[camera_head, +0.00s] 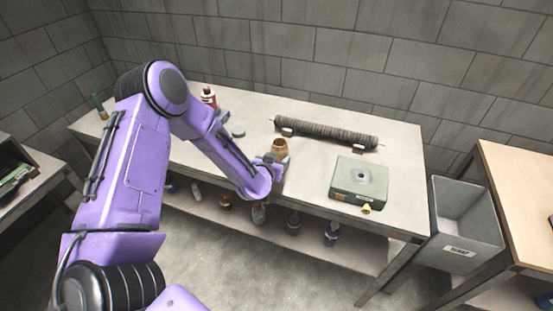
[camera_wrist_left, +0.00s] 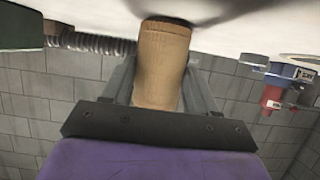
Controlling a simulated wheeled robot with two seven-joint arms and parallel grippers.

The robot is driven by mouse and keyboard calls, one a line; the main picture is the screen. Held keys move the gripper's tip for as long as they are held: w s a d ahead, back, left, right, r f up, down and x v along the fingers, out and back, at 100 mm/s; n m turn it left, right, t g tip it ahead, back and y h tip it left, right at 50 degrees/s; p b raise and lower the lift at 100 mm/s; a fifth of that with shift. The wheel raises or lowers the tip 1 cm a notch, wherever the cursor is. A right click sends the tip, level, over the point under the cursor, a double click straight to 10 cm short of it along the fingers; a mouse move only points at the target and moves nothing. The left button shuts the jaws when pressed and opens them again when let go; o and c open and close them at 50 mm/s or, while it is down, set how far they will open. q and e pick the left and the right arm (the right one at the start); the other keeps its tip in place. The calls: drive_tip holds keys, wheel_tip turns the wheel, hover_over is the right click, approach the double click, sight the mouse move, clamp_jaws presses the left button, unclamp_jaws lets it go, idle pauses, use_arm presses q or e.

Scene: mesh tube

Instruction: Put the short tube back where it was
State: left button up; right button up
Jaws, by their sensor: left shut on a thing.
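A short tan tube (camera_head: 280,146) is at the middle of the workbench (camera_head: 308,180); in the left wrist view the tube (camera_wrist_left: 162,65) fills the space between the jaws. My left gripper (camera_head: 270,161) is shut on it, with one finger on each side. The tube's far end is close to the bench top, over a dark shadow; I cannot tell whether it touches. The gripper partly hides the tube in the head view. My right gripper is not in view.
A long dark ribbed tube (camera_head: 325,132) lies on small supports behind. A green box (camera_head: 359,179) is at the right. A grey bin (camera_head: 467,225) stands beside the bench.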

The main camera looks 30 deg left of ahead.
use_arm(q)
drive_tip(key=shift+f, duration=0.1)
drive_tip(key=o, duration=1.1)
drive_tip(key=shift+s+d+r, duration=0.1)
drive_tip(key=shift+s+r, duration=0.1)
drive_tip(key=shift+r, duration=0.05)
drive_tip(key=b+v, duration=0.1)
drive_tip(key=v, duration=1.1)
drive_tip(key=s+d+f+n+g, duration=0.1)
drive_tip(key=s+f+g, duration=0.4)
drive_tip(key=s+f, duration=0.6)
drive_tip(key=s+d+f+n+g, duration=0.2)
drive_tip(key=s+f+n+g, duration=0.1)
drive_tip(key=s+f, duration=0.8)
drive_tip(key=s+g, duration=0.1)
drive_tip(key=s, duration=0.3)
drive_tip(key=shift+f+g, duration=0.25)
drive_tip(key=shift+g, duration=0.15)
